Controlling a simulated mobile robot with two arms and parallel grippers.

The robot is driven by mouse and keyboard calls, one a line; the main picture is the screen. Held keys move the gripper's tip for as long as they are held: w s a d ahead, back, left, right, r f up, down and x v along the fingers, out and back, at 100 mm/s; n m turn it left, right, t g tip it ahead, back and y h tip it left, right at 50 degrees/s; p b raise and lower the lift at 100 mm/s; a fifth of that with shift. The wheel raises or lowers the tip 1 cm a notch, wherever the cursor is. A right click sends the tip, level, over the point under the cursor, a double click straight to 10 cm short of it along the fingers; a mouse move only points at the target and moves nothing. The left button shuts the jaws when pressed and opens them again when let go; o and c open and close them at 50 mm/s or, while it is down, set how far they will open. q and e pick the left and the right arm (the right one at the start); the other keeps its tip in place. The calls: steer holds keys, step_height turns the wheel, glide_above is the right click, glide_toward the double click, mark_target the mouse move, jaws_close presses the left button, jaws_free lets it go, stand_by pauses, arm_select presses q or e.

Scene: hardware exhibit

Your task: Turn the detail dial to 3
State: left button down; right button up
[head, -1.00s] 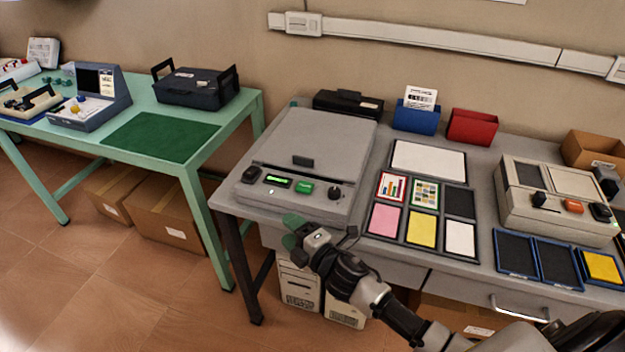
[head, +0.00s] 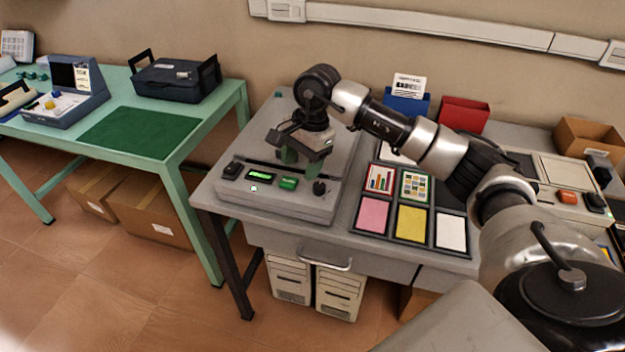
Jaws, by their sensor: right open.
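A grey flatbed machine (head: 232,196) stands on the grey table, with a control panel along its front edge. At the panel's right end is a round black dial (head: 319,187); its setting is too small to read. My right gripper (head: 301,163) is open, its green fingertips pointing down over the machine's front, just behind the dial and the green button (head: 289,183). Its fingers look empty and are not around the dial; I cannot tell their exact height. The gripper and arm hide much of the lid. My left gripper is not in view.
The panel also carries a black control (head: 232,170) at the left and a lit green display (head: 260,176). Colored cards in a frame (head: 411,222) lie right of the machine. A blue bin (head: 408,104) and a red bin (head: 463,114) stand behind.

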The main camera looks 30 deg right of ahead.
mark_target(319, 185)
steer(key=d+r+h, duration=0.2)
steer(key=d+h, duration=0.1)
steer(key=d, duration=0.2)
arm_select(q)
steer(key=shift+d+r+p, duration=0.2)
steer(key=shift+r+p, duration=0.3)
steer(key=shift+p, duration=0.05)
arm_select(e)
steer(key=shift+n, duration=0.3)
steer(key=f, duration=1)
steer(key=shift+a+f, duration=0.2)
steer(key=shift+f, duration=0.05)
steer(key=c, duration=0.9)
